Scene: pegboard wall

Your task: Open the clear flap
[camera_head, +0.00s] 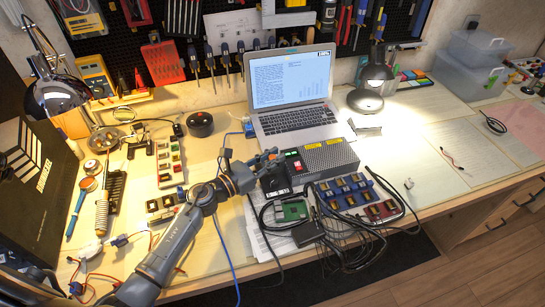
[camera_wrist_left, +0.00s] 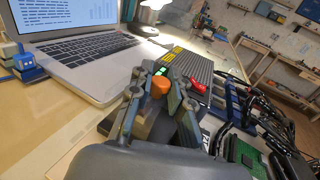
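The clear flap cannot be made out in either view. The box also shows in the left wrist view (camera_wrist_left: 190,66). My left gripper (camera_head: 272,158) is at the box's left end. In the left wrist view its two fingers (camera_wrist_left: 161,75) stand apart, with an orange knob-like part (camera_wrist_left: 160,87) showing between them. The green switch lies just beyond, and a red lever (camera_wrist_left: 197,85) lies to the right. My right gripper is not in view.
An open laptop (camera_head: 293,92) stands behind the gripper. A green circuit board (camera_head: 292,210), black cables (camera_head: 345,235) and a blue-and-red tray of modules (camera_head: 352,192) crowd the front right. A lamp (camera_head: 370,85) stands behind the box. Papers (camera_head: 430,160) lie flat on the right.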

